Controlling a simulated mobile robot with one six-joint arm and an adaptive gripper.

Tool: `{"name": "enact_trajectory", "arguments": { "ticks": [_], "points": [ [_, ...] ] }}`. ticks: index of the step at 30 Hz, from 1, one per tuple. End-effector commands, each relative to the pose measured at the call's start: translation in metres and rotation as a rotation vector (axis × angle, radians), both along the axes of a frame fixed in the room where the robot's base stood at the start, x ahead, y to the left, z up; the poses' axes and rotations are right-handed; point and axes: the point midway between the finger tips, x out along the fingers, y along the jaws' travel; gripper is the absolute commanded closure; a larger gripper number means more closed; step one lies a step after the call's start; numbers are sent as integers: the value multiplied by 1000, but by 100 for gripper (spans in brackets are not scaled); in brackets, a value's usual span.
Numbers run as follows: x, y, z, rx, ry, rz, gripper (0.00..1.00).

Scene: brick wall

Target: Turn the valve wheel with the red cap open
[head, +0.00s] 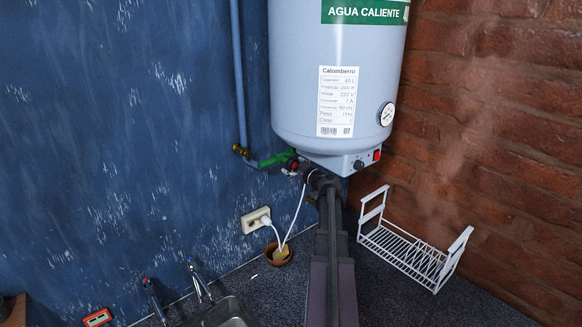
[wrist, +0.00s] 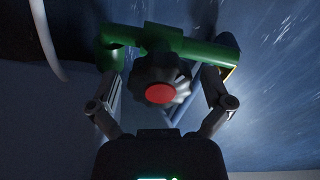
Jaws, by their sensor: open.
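The valve wheel (wrist: 160,78) is a dark, lobed knob with a red cap (wrist: 159,93) at its centre, mounted on a green pipe fitting. In the head view the red cap (head: 292,164) shows small, under the water heater, on the green pipe (head: 272,160). My gripper (wrist: 162,88) is open, with one finger on each side of the wheel in the wrist view. Gaps show between the fingers and the wheel, so it does not look gripped. In the head view my arm hides most of the gripper.
The grey water heater (head: 335,70) hangs directly above. A white cable runs to a wall outlet (head: 256,220) below left. A white wire rack (head: 410,245) stands on the dark counter at right. A sink (head: 225,313) lies at the front left. A blue pipe (head: 239,80) runs up the wall.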

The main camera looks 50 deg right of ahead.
Motion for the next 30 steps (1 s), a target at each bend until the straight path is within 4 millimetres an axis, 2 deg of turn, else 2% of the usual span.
{"name": "enact_trajectory", "arguments": {
  "ticks": [5,11,30],
  "points": [
    [-3,0,0,0,0,0,0],
    [-17,2,0,0,0,-2,0],
    [-107,13,0,0,0,-1,0]
  ]
}}
